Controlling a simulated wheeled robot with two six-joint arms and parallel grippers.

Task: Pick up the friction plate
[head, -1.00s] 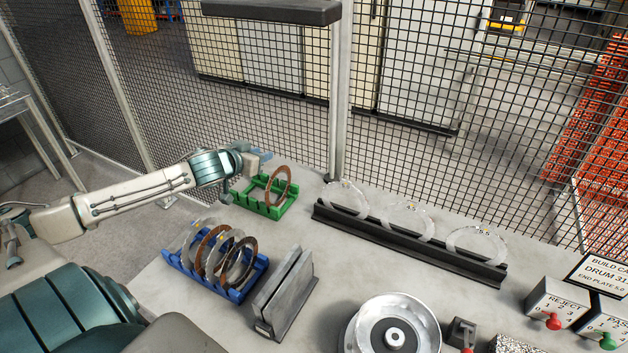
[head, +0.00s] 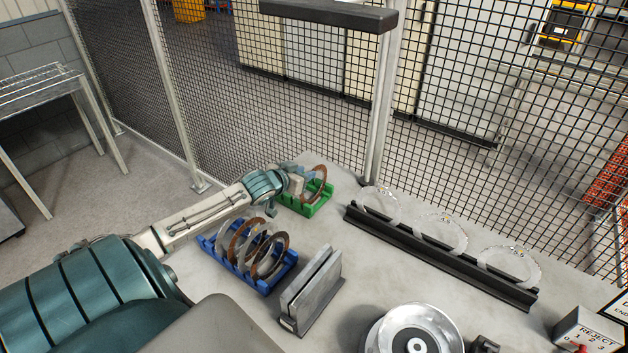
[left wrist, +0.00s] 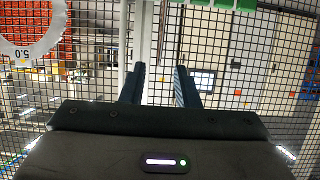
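A brown friction plate (head: 321,188) stands upright in the green rack (head: 312,208) at the back of the bench in the head view. My left gripper (head: 308,172) is just left of this plate, level with its upper part. I cannot tell whether it touches the plate. Part of the green rack (left wrist: 220,4) shows at the top edge there. Several more brown and grey plates stand in the blue rack (head: 250,276). My right gripper is not in view.
A black rail (head: 440,258) holds 3 clear rings on the right. A grey upright holder (head: 312,290) and a round metal drum (head: 415,338) stand in front. A mesh fence (head: 270,120) closes off the back. Bare bench lies between the racks and rail.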

